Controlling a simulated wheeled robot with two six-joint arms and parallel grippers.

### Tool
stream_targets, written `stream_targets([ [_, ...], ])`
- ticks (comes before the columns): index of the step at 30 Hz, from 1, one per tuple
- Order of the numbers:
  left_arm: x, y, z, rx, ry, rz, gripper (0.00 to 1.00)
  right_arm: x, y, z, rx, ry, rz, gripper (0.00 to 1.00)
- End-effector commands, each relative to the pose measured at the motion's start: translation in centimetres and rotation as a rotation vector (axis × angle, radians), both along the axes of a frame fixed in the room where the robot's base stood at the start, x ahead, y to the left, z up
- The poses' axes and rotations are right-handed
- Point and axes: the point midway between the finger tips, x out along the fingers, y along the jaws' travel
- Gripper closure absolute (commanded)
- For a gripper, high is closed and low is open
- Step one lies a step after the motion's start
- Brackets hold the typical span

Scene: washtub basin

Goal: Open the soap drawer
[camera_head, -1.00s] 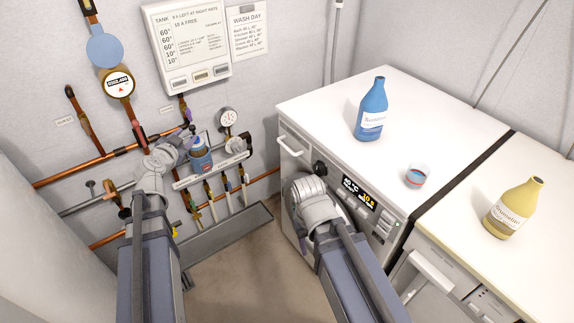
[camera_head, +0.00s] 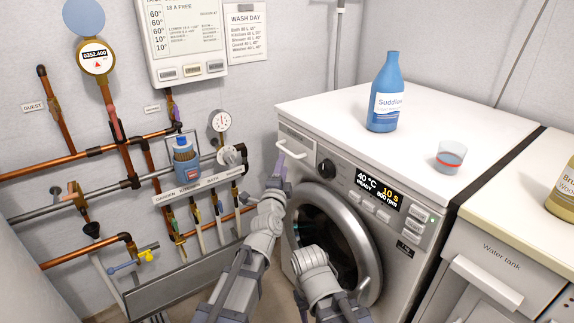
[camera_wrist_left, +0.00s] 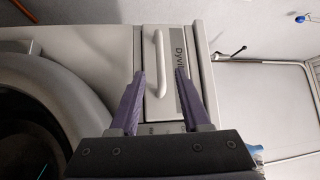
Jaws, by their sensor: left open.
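The soap drawer (camera_head: 297,136) is the white panel at the top left of the washing machine's front, and it looks shut and flush. Its white bar handle (camera_wrist_left: 158,62) shows clearly in the left wrist view, beside a grey label strip. My left gripper (camera_head: 280,164) is at the drawer front in the head view. In the left wrist view its purple fingers (camera_wrist_left: 156,98) are open, with the lower part of the handle between them; I see no grip on it. My right arm's wrist is low in front of the machine door; its fingers are not clear.
The washing machine (camera_head: 410,105) has a round dark door, a knob and a lit display. A blue bottle (camera_head: 384,95) and a small cup (camera_head: 450,157) stand on its top. Pipes and valves (camera_head: 130,150) line the wall at left. A water tank cabinet (camera_head: 500,262) adjoins at right.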

Motion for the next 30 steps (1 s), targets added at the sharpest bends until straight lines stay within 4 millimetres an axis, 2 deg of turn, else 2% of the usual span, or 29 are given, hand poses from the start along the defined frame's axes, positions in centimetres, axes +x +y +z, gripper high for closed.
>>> stream_targets([
  [5,0.0,-0.3,0.0,0.006,-0.006,0.000,0.53,0.0,0.0,-0.1,0.000,0.000,0.000,0.50],
  [10,0.8,-0.3,0.2,0.005,-0.005,-0.001,0.53,0.0,0.0,0.1,0.000,0.000,0.000,0.50],
  [24,7.2,-1.2,1.0,0.005,-0.004,0.000,0.53,0.0,0.0,0.9,-0.001,0.000,-0.002,0.50],
  [30,7.7,-1.2,1.0,0.004,-0.004,0.000,0.53,0.0,0.0,1.0,-0.001,0.000,-0.002,0.50],
])
